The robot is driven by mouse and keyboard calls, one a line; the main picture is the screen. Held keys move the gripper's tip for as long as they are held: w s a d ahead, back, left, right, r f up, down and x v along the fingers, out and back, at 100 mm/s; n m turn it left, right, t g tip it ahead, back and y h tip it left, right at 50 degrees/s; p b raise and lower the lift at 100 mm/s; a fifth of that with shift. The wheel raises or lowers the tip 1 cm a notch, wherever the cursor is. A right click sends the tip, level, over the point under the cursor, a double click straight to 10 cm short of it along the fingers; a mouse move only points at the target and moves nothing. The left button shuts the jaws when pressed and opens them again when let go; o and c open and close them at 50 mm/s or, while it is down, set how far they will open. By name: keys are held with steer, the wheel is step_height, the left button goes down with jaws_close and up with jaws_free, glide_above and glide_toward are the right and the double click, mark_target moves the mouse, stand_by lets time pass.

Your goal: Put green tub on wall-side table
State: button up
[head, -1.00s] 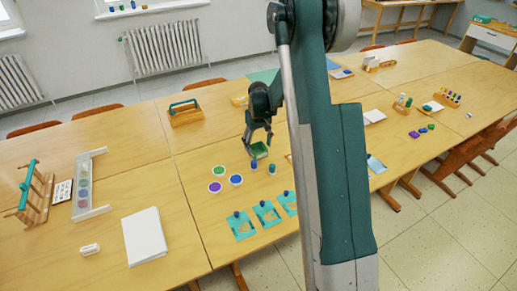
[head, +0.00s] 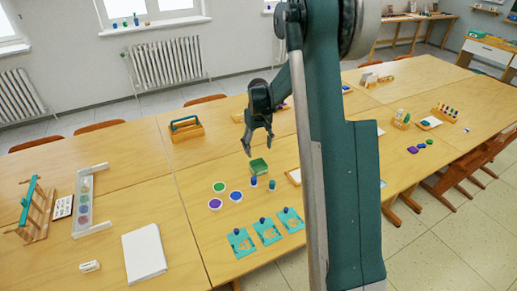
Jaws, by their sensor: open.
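A gap seems to show between the fingertips and the tub.
Round paint pots (head: 219,187) and teal cards (head: 267,231) lie in front of the tub. A wooden carrier (head: 186,131) stands behind left. My arm hides part of the table's middle. A cabinet with a white drawer (head: 491,50) stands far right.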

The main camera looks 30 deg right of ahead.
stand_by(0.4)
steer(key=s+a+r+t, duration=0.2)
steer(key=s+a+r, duration=0.5)
steer(key=s+r, duration=0.25)
steer(key=s+a+r+t, duration=0.1)
steer(key=s+a+r, duration=0.6)
steer(key=r, duration=0.4)
steer(key=s+a+t, duration=0.2)
steer(key=s+a, duration=0.2)
steer(key=s, duration=0.8)
steer(key=s+a+r+t, duration=0.1)
steer(key=s+a, duration=0.3)
steer(key=s, duration=0.7)
steer(key=shift+s+t, duration=0.35)
steer(key=shift+t, duration=0.25)
